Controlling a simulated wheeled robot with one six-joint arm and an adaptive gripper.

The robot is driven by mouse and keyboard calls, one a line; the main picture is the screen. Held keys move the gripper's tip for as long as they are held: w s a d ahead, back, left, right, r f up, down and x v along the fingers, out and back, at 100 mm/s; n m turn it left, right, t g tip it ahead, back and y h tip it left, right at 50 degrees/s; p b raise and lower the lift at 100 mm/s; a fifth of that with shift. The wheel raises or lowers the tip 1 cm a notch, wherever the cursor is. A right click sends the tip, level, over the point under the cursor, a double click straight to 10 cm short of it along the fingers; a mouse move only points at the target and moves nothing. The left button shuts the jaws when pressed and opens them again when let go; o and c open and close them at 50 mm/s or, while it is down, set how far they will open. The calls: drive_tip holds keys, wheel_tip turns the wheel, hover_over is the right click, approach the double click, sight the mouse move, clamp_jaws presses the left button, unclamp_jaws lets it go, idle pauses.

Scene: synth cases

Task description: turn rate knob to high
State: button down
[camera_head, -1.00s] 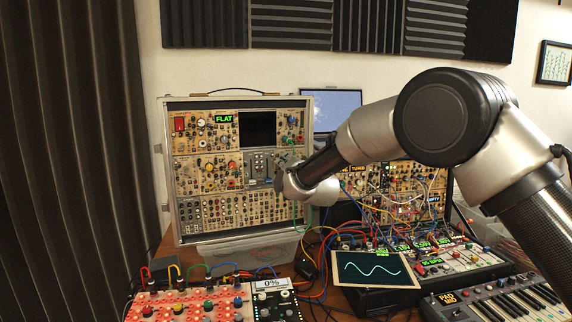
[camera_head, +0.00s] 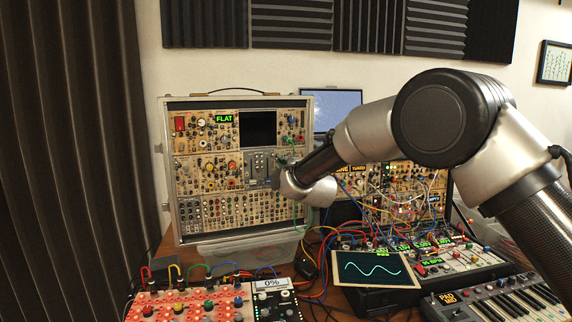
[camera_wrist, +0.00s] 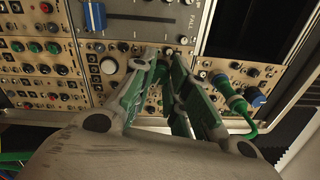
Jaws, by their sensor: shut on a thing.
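The upright synth case (camera_head: 168,180) stands at the left of the desk, its panel crowded with small knobs. My gripper (camera_head: 277,178) is at the right part of this panel, beside the grey slider module (camera_head: 260,165). In the wrist view my gripper (camera_wrist: 164,54) has its green-padded fingers converging on the panel. They are shut on a small knob, which is mostly hidden between the tips. No rate label is readable, so I cannot tell the knob's setting. A pale knob (camera_wrist: 110,65) sits left of the fingers.
A green plug (camera_wrist: 232,98) with a cable and a blue knob (camera_wrist: 255,97) are close right of the fingers. A blue slider cap (camera_wrist: 95,16) is at upper left. Patch cables (camera_head: 318,240) hang below.

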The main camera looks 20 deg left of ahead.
drive_tip(key=shift+f+m, duration=0.1)
drive_tip(key=shift+m, duration=1.9)
drive_tip(key=c, duration=1.3)
unclamp_jaws()
drive_tip(key=shift+d, duration=0.1)
drive_tip(key=shift+c, duration=0.2)
drive_tip(key=v, duration=1.2)
